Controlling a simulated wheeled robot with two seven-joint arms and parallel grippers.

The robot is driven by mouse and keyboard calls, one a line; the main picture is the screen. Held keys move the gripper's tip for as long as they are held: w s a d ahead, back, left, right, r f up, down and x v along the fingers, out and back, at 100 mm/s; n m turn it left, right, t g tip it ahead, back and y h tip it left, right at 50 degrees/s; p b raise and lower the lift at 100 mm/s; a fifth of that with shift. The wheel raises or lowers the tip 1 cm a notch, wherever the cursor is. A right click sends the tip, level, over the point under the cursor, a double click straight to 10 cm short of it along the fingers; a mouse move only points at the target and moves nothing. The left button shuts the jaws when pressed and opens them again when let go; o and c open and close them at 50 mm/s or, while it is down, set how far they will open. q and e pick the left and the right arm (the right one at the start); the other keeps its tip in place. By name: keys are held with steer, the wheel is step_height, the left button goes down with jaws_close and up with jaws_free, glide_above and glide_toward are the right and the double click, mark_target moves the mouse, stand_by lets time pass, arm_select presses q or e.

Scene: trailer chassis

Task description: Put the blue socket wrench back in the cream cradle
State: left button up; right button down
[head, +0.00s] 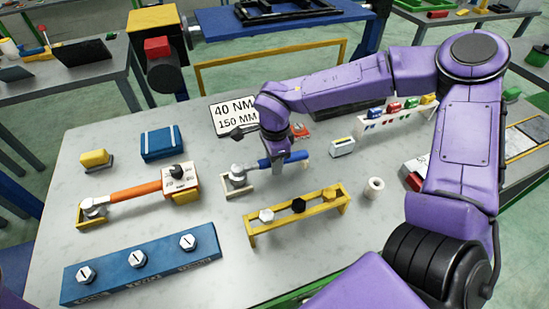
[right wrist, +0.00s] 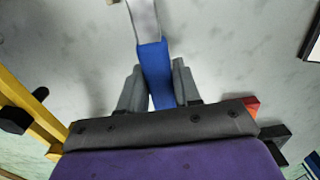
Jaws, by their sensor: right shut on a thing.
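The blue socket wrench (head: 270,163) has a blue handle and a silver head, which points left in the head view. My right gripper (head: 285,155) is shut on its blue handle. In the right wrist view the handle (right wrist: 154,70) runs up between the two fingers (right wrist: 157,90), with the grey shaft beyond it. The cream cradle (head: 240,192) is on the table under or just beside the silver head. I cannot tell whether the head touches it, and the arm hides part of the handle end. My left gripper is not in view.
An orange wrench (head: 140,191) lies left, between a yellow holder and a cream block. A yellow rack (head: 300,219) with several knobs stands in front. A blue block (head: 140,266) with bolts is front left. A sign (head: 235,116) stands behind, a white cylinder (head: 374,188) right.

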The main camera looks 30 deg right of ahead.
steer(key=shift+s+a+f, duration=0.1)
steer(key=shift+s+f, duration=0.15)
steer(key=shift+f, duration=0.15)
steer(key=shift+s, duration=0.1)
stand_by(0.3)
steer(key=shift+p, duration=0.35)
steer(key=shift+w+f, duration=0.1)
steer(key=shift+w, duration=0.1)
steer(key=shift+w+r+p, duration=0.2)
steer(key=shift+p, duration=0.35)
steer(key=shift+c, duration=1.2)
jaws_free()
